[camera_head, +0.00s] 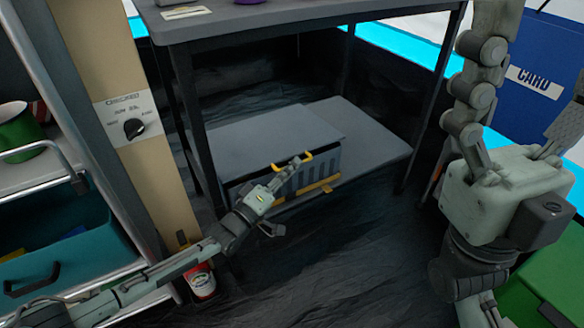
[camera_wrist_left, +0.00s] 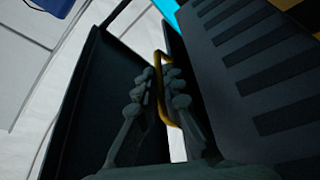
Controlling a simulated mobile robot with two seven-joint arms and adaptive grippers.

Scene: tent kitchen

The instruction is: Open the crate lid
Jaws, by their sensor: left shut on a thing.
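The grey crate (camera_head: 312,178) with a ribbed front stands on the lower shelf of a dark table. Its flat grey lid (camera_head: 265,133) lies over the top, with a dark gap under its front left part. A yellow handle (camera_head: 306,157) is at the lid's front edge. My left gripper (camera_head: 291,164) reaches in from the left and is shut on this handle. In the left wrist view the fingers (camera_wrist_left: 164,88) are at the yellow handle (camera_wrist_left: 163,62), beside the ribbed crate wall (camera_wrist_left: 265,85). My right gripper (camera_head: 530,65) is empty, its fingers spread wide, pointing up at the right.
The table top (camera_head: 290,14) hangs above the crate, and a table leg (camera_head: 190,110) stands beside my left arm. The lower shelf (camera_head: 372,145) is bare to the crate's right. A red and white can (camera_head: 201,282) stands under my left forearm. A teal drawer (camera_head: 75,255) is at left.

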